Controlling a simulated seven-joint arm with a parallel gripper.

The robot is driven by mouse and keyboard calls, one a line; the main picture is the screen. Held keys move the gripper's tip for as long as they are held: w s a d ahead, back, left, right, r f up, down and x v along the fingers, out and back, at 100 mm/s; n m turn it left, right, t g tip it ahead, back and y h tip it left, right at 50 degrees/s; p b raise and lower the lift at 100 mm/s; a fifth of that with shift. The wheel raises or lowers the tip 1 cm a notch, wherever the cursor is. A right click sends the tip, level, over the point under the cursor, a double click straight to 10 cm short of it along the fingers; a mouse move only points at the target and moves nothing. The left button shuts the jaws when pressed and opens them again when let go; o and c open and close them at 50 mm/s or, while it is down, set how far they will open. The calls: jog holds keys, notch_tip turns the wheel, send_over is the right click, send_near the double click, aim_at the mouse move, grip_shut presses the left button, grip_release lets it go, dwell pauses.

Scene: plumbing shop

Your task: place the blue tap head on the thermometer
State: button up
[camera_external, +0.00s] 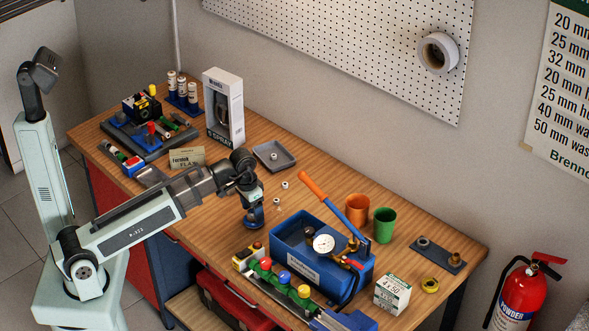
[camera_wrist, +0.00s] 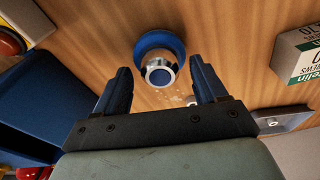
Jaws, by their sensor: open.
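The blue tap head (camera_wrist: 170,42) is a round blue piece with a shiny metal ring facing the camera. It is on the wooden bench in the wrist view. My gripper (camera_wrist: 158,68) is open, its two dark blue fingers either side of the tap head in that view, with gaps visible. I cannot tell how far the fingertips are above it. In the external view my gripper (camera_external: 253,218) points down over the bench, and the tap head is hard to separate from the fingers. A round white dial (camera_external: 323,243), possibly the thermometer, stands at the blue pump box.
The blue pump box (camera_external: 292,236) with its orange-ended lever stands right of my gripper. A valve row with coloured caps (camera_external: 285,277) lies along the front edge. A grey tray (camera_external: 285,160) and small metal pieces are behind. Orange (camera_external: 357,207) and green (camera_external: 385,224) cups stand farther right.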

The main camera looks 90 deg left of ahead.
aim_at(249, 213)
notch_tip(249, 213, up, 12)
jog(key=s, duration=0.1)
jog(key=shift+d+f, duration=0.25)
jog(key=shift+d, duration=0.15)
jog(key=shift+s, duration=0.1)
dwell(0.4)
